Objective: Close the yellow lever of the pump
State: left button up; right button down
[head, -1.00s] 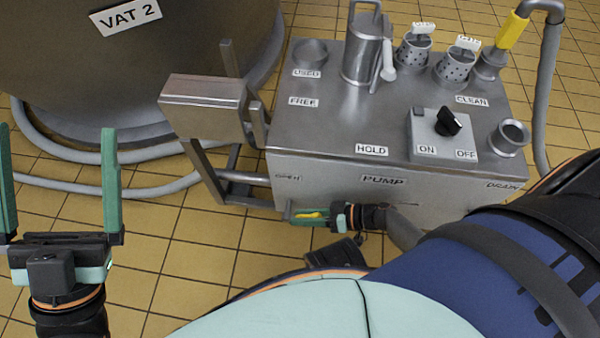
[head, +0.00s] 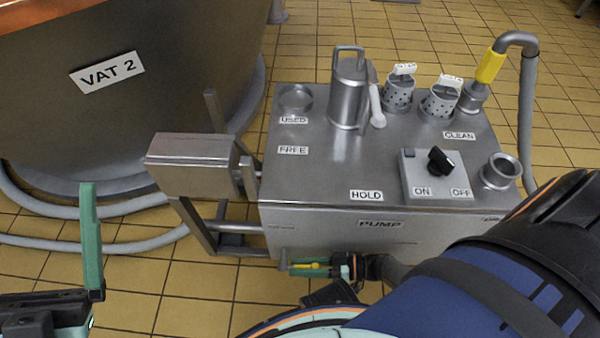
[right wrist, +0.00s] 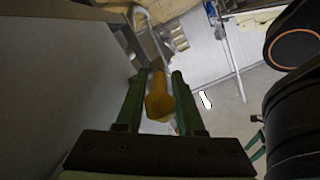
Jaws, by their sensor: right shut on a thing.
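The steel pump box (head: 300,225), labelled PUMP, stands in the middle of the head view. Its yellow lever (head: 312,266) sits low at the front left side of the box. My right gripper (head: 303,267) is there, its green fingers on either side of the lever. The right wrist view shows the yellow lever (right wrist: 160,100) between the two green fingers of the right gripper (right wrist: 166,85), which is shut on it. My left gripper (head: 91,240) is at the left edge, away from the pump, partly cut off; one upright green finger shows.
The pump top carries a steel jug (head: 349,90), two perforated baskets, a black ON/OFF knob (head: 440,160) and a small cup (head: 500,171). A large vat (head: 150,120) stands at left with grey hoses (head: 120,245) around it. Tiled floor lies open in front.

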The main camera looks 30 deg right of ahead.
jog(key=shift+a+f, duration=0.1)
jog(key=shift+a, duration=0.05)
dwell(0.3)
jog(key=c, duration=0.8)
grip_release()
jog(key=v, duration=1.2)
jog(key=shift+s+d, duration=0.2)
jog(key=shift+d, duration=0.05)
